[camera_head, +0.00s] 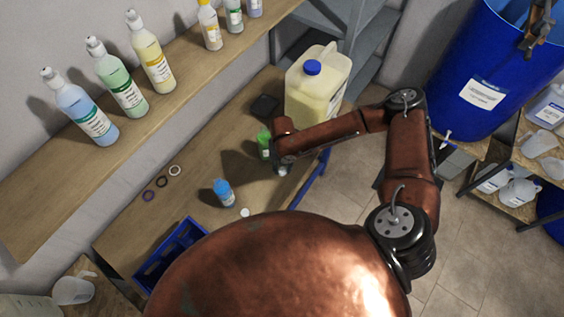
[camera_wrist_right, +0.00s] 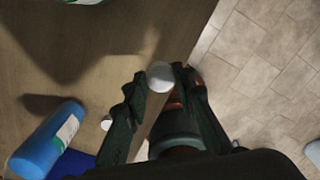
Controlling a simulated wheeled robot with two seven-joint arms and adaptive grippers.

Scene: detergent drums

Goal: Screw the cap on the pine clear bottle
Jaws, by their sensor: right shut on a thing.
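A small green bottle (camera_head: 264,143) stands on the workbench beside my right arm; its label is too small to read, so I cannot confirm it is the pine clear one. Its edge shows at the top of the wrist view (camera_wrist_right: 85,2). My right gripper (camera_head: 283,170) is just below it in the head view. In the wrist view the right gripper (camera_wrist_right: 158,88) is shut on a round white cap (camera_wrist_right: 160,76), held at the fingertips and apart from the bottle. My left gripper is not in view.
A blue bottle (camera_head: 223,193) and a loose white cap (camera_head: 245,212) are on the bench, near a blue crate (camera_head: 168,252). Rings (camera_head: 162,181) lie to the left. A large yellowish jug (camera_head: 318,84) stands behind the green bottle.

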